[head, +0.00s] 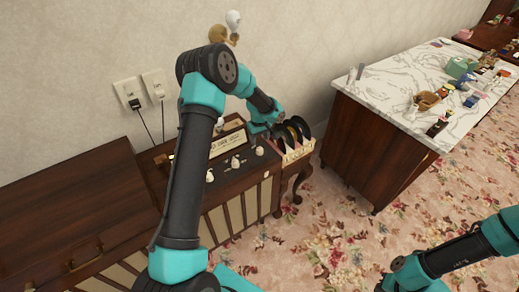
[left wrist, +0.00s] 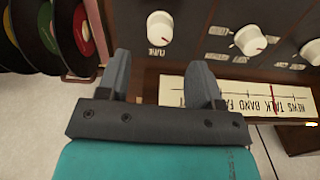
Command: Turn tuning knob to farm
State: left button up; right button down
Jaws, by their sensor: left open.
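A brown radio cabinet carries a cream dial (head: 228,143) and several white knobs. The knob nearest the records (head: 259,151) also shows in the left wrist view (left wrist: 160,28), just beyond my fingertips and lined up with the gap between them. A middle knob (left wrist: 250,39) and another knob (left wrist: 312,52) sit to its right there. The dial strip (left wrist: 235,97) appears upside down, with a red needle across its lettering. My left gripper (left wrist: 158,68) is open and empty. It hangs over the radio's right end (head: 265,122). My right gripper's fingers are not clear at the bottom right.
Records (head: 290,135) stand in a rack right beside the left gripper and show at the wrist view's left edge (left wrist: 75,30). A marble-topped cabinet (head: 400,75) stands to the right. Wall outlets (head: 130,93) with cords are behind the radio. Floral carpet is open between.

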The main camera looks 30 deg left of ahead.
aim_at(259, 148)
pick_arm(q)
notch_tip(259, 148, down, 7)
jog(key=shift+f, duration=0.1)
dwell(0.4)
jog(key=c, duration=0.9)
